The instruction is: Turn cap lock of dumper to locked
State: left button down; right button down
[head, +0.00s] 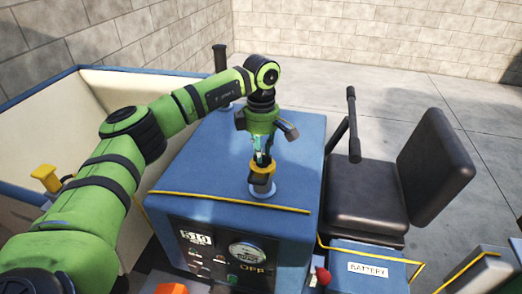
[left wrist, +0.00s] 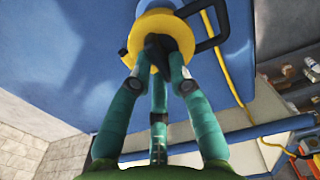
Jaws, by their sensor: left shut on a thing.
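The dumper (head: 190,165) has a blue engine housing with a yellow fuel cap (head: 262,170) on a pale round neck near the front edge of its top. In the left wrist view the cap (left wrist: 178,38) is a yellow disc with a dark piece, seemingly the cap lock (left wrist: 156,44), at its middle. My left gripper (head: 262,158) points down from above onto the cap. In the left wrist view its green fingers (left wrist: 158,65) close together on the dark piece, whose turned position I cannot read. My right gripper is not in view.
A front panel (head: 222,257) shows a number plate and a round gauge. A black seat (head: 385,185) and lever (head: 349,125) stand to the right, with a battery box (head: 370,268) below. A black upright pipe (head: 220,60) rises behind. A cream-lined skip (head: 75,100) lies left.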

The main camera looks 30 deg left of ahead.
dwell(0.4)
pick_arm(q)
jog(key=c, duration=1.1)
grip_release()
jog(key=shift+c, duration=0.2)
notch_tip(320, 180, up, 12)
